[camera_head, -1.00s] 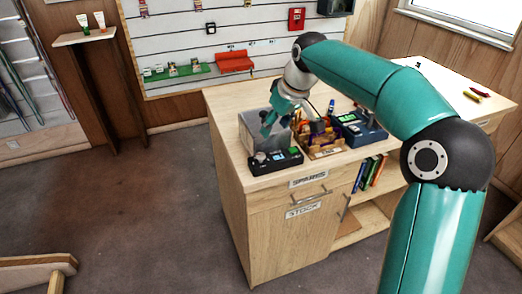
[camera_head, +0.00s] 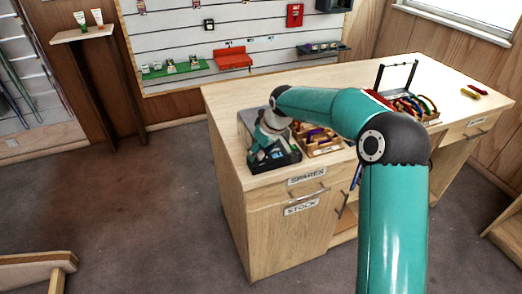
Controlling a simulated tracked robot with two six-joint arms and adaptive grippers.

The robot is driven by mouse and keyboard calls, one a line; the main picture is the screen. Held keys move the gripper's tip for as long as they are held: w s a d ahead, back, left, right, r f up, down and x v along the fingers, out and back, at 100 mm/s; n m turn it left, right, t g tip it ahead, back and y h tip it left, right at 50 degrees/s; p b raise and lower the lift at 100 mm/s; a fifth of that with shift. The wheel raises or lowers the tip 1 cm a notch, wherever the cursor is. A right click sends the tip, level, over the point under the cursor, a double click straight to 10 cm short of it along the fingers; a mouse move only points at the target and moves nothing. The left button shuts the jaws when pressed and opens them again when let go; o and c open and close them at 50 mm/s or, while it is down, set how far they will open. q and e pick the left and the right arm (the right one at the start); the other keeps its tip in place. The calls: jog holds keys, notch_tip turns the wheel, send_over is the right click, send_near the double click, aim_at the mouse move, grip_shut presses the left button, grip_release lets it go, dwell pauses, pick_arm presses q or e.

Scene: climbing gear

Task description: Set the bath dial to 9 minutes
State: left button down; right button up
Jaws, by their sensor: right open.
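The bath (camera_head: 250,122) is a grey tank with a black front panel (camera_head: 287,163), standing at the left front corner of the wooden counter. My right gripper (camera_head: 262,155) is open and is lowered over the bath's front panel, pointing down. The gripper hides the dial and most of the panel, so the dial's setting cannot be read. I cannot tell whether the fingers touch the dial. My left gripper is not in view.
A wooden organiser (camera_head: 323,148) with small items stands just right of the bath. A rack (camera_head: 411,105) with colourful loops stands further right on the counter (camera_head: 335,77). My right arm crosses above the counter. The counter's back middle is clear.

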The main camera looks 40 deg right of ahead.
grip_shut()
dwell(0.3)
